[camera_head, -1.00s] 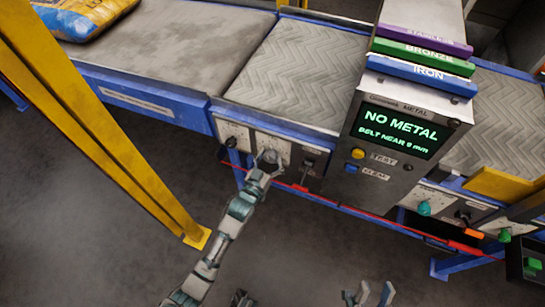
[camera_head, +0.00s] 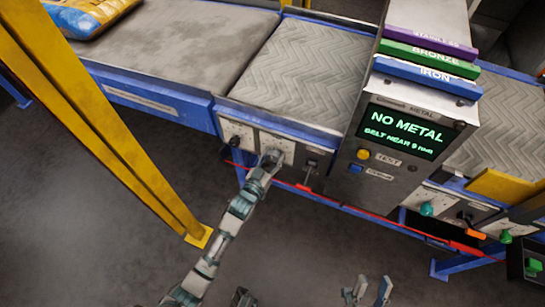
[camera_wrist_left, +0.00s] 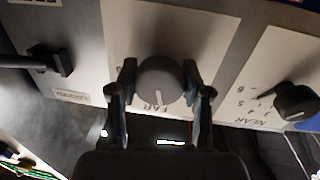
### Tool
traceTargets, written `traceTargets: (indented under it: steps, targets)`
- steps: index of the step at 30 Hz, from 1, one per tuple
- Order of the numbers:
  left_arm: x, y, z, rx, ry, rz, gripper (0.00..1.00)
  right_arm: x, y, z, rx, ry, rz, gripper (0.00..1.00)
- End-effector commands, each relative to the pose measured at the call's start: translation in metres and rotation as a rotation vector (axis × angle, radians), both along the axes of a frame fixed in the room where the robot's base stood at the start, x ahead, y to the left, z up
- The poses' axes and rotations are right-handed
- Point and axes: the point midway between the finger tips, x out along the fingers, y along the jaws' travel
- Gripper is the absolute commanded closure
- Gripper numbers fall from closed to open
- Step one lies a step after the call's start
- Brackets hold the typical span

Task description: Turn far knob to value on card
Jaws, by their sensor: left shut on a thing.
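The far knob (camera_wrist_left: 160,80) is a round grey knob with a white pointer line, on a white plate lettered FAR, upside down in the left wrist view. The pointer line runs toward the bottom of that view. My left gripper (camera_wrist_left: 160,85) is shut on this knob, one finger on each side. The gripper hides the knob in the head view (camera_head: 270,158). The near knob (camera_wrist_left: 295,100), dark with a numbered scale, sits on the plate beside it. My right gripper (camera_head: 371,290) is open and empty at the bottom of the head view. I cannot make out a value card.
A metal detector box (camera_head: 405,130) reads NO METAL, BELT NEAR 9 mm. A lever (camera_wrist_left: 48,62) stands beside the far plate. The conveyor belt (camera_head: 300,70) is above the knobs. A yellow post (camera_head: 110,130) stands left of my left arm. The floor below is clear.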

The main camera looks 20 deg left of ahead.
Motion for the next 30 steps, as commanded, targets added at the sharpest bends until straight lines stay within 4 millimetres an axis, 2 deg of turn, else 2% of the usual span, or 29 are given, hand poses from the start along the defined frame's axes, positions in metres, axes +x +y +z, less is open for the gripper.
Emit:
traceTargets:
  steps: [4,8,15,24,30]
  targets:
    - [0.001,0.003,0.005,0.061,-0.004,0.006,0.86,0.013,0.004,-0.003,-0.039,0.105,0.003,0.6]
    - [0.002,0.003,0.008,0.146,-0.009,0.006,0.86,0.03,0.008,-0.015,-0.091,0.256,0.007,0.6]
    - [0.002,0.002,0.009,0.36,-0.017,0.005,0.86,0.055,0.01,-0.056,-0.203,0.601,0.012,0.6]
    - [0.002,0.002,0.007,0.641,-0.026,0.006,0.86,0.054,0.004,-0.108,-0.306,0.954,0.013,0.6]
    - [0.002,0.002,0.005,0.8,-0.032,0.005,0.86,0.046,-0.002,-0.132,-0.347,1.109,0.013,0.6]
